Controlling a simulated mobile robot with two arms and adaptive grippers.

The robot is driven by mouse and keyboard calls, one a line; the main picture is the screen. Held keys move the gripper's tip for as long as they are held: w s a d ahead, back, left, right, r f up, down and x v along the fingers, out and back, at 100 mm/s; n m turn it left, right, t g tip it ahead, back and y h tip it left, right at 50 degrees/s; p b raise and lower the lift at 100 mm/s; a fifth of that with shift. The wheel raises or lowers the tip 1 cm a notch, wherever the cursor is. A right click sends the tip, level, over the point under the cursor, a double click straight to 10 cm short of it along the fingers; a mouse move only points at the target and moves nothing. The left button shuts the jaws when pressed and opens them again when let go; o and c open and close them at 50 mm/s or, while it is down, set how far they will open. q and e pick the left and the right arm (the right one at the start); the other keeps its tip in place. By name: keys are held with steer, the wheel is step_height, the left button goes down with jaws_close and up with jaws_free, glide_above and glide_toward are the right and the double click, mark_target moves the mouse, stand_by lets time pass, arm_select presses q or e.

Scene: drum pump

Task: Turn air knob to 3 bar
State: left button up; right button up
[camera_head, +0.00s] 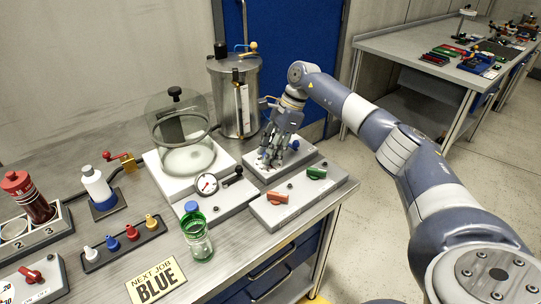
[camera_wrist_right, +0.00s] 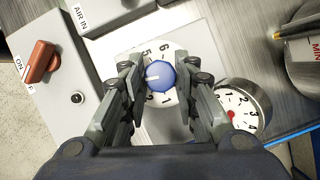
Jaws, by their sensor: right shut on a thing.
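The blue air knob (camera_wrist_right: 160,75) sits on a white numbered dial (camera_wrist_right: 177,55) in the right wrist view. Its pale pointer line faces left in that view, toward the side between 5 and 2; the numeral there is hidden by a finger. My right gripper (camera_wrist_right: 160,84) is shut on the knob, one finger on each side. In the head view my right gripper (camera_head: 272,158) reaches down onto the grey panel (camera_head: 262,178) behind the valve box. A round gauge (camera_wrist_right: 238,108) stands beside the dial; its reading is unclear. My left gripper is not in view.
A valve box (camera_head: 258,213) with a red lever (camera_head: 277,198) and a green lever (camera_head: 316,174) stands in front. A metal tank (camera_head: 234,95) stands behind, a glass bell jar (camera_head: 182,130) left. A green bottle (camera_head: 196,235) is near the bench front.

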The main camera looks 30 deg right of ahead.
steer(key=shift+w+n+g+b, duration=0.1)
steer(key=shift+n+g+b, duration=0.3)
steer(key=shift+n, duration=0.7)
steer(key=o, duration=1)
steer(key=v, duration=1.2)
steer(key=shift+w, duration=0.1)
